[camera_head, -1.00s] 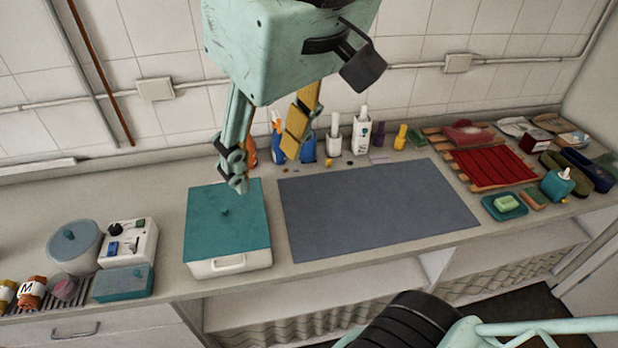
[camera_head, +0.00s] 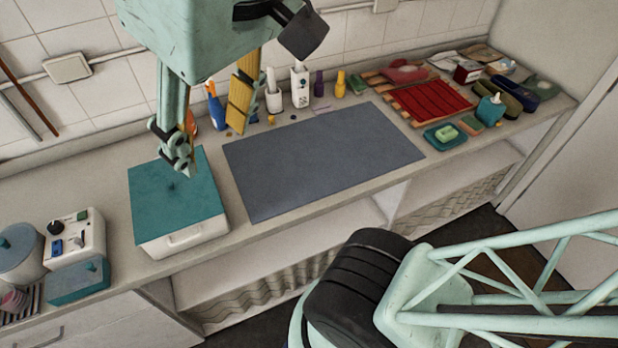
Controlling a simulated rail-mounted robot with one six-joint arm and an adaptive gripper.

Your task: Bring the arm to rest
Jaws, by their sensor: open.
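In the picture the green finger overlaps the teal lid of a white box (camera_head: 178,196). I cannot tell the exact height of the fingertips above the counter. The mat is bare.
Bottles (camera_head: 300,85) stand along the wall behind the mat. A red ribbed mat (camera_head: 436,101) and a soap dish (camera_head: 445,137) lie to the right. A white device with knobs (camera_head: 75,238) and a teal container (camera_head: 78,281) stand at left. The counter has an open front edge.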

